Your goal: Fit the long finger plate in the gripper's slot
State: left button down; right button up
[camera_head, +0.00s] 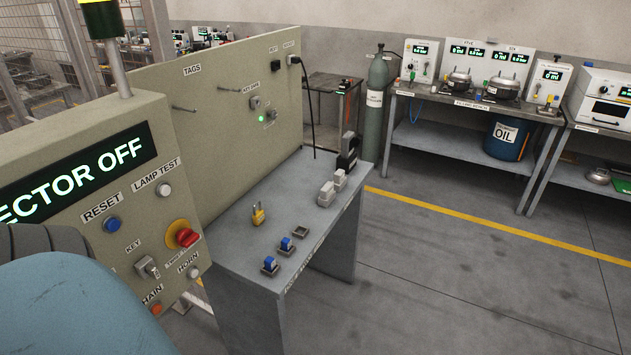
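I cannot make out for certain a long finger plate or a slotted gripper in this view. On the grey bench (236,258) stand two small blue-topped pieces in dark holders, a nearer one (269,265) and a farther one (286,244). A third dark holder (301,231) beyond them looks empty. Two light grey blocks, a nearer one (326,194) and a farther one (340,179), stand by the right edge. A dark upright device (347,153) is behind them. Neither of my grippers shows in the head view.
A yellow padlock (258,215) sits on the bench. A control panel (110,200) with buttons stands close at left, and an upright board (240,110) backs the bench. A gas cylinder (376,105) and a shelf bench (470,103) are behind. The floor at right is clear.

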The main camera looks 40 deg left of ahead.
aim_at(326, 191)
jog(key=i+u, duration=0.25)
jog(key=u, duration=0.2)
jog(key=i+l+u, duration=0.2)
jog(key=u, duration=0.2)
jog(key=i+l+u, duration=0.2)
jog(key=u, duration=0.25)
jog(key=i+l+u, duration=0.15)
jog(key=u, duration=0.25)
jog(key=i+l+u, duration=0.1)
jog(key=l+u, duration=0.35)
jog(key=i+l+u, duration=0.1)
jog(key=l+u, duration=0.3)
jog(key=i+l+u, duration=0.1)
jog(key=l+u, duration=0.65)
jog(key=l, duration=0.1)
